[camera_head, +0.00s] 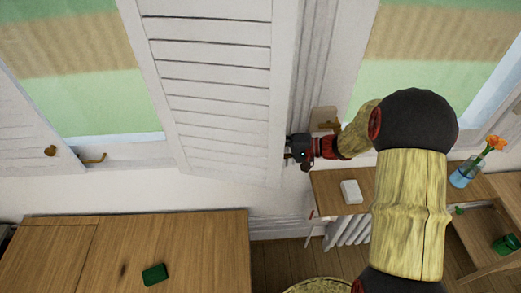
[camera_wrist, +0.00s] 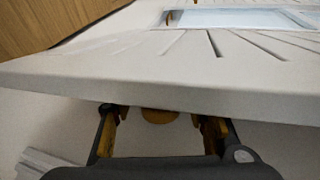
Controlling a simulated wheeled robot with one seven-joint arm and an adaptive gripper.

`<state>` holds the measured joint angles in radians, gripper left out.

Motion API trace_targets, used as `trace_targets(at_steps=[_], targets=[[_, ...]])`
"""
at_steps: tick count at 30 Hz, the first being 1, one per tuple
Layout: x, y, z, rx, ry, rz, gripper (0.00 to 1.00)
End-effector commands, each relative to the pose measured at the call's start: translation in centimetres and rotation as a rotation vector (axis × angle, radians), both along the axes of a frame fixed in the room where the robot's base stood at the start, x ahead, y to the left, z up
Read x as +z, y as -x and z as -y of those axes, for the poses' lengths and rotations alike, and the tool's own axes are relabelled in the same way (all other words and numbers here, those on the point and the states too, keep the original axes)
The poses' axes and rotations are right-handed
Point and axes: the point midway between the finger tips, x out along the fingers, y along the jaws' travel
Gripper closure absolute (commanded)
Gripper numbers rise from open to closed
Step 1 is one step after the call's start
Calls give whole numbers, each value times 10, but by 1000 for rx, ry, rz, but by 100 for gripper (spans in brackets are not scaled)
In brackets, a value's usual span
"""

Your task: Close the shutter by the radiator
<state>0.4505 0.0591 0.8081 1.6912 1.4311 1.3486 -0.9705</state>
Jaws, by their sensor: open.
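The white louvred shutter (camera_head: 215,85) hangs beside the middle window and stands open, its slats facing me. In the wrist view its pale edge (camera_wrist: 150,85) crosses the picture just ahead of my fingers. My gripper (camera_head: 295,152) is at the lower right edge of the shutter. In the wrist view my gripper (camera_wrist: 160,118) is open, with a finger on each side of a round yellow-brown knob (camera_wrist: 160,115). The knob's upper part is hidden by the shutter edge; I cannot tell whether the fingers touch it. The white radiator (camera_head: 352,230) shows under the wooden shelf.
The wooden shelf (camera_head: 330,192) at right holds a white box (camera_head: 351,192) and a glass vase with an orange flower (camera_head: 462,174). A wooden cabinet (camera_head: 190,255) with a green block (camera_head: 154,274) stands lower left. Another shutter (camera_head: 25,130) with a brown knob is at far left.

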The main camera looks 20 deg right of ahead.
Motion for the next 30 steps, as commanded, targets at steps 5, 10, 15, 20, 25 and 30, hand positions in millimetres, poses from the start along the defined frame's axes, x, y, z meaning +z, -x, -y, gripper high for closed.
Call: trace_targets(at_steps=[5, 10, 15, 20, 25, 30], targets=[[0, 0, 0, 0, 0, 0, 57], [0, 0, 0, 0, 0, 0, 67], [0, 0, 0, 1, 0, 0, 77], [0, 0, 0, 1, 0, 0, 86], [0, 0, 0, 1, 0, 0, 95], [0, 0, 0, 1, 0, 0, 100]])
